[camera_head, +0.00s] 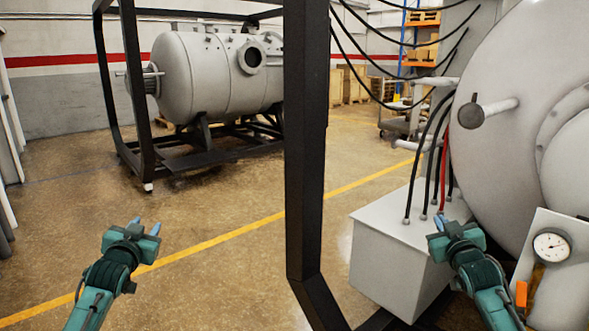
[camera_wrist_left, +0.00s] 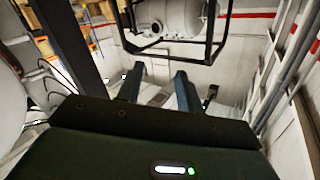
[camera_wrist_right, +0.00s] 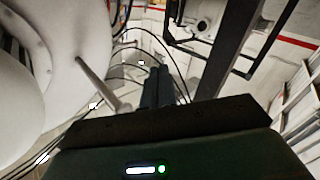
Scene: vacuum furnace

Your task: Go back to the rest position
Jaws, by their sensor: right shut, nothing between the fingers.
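My left gripper (camera_head: 145,225) is raised over the open floor at the lower left of the head view. Its two fingers stand apart with nothing between them, as the left wrist view (camera_wrist_left: 160,85) shows. My right gripper (camera_head: 438,222) is at the lower right, in front of the pale grey box (camera_head: 395,255) with cables. In the right wrist view (camera_wrist_right: 158,75) its fingers are together and hold nothing. Both arms reach forward from the lower edge of the head view.
A big grey furnace door (camera_head: 510,150) with a rod handle (camera_head: 468,115) stands close on the right, above a gauge panel (camera_head: 551,247). A black frame post (camera_head: 303,140) rises in the middle. A framed tank (camera_head: 205,80) stands behind. Floor at left is clear.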

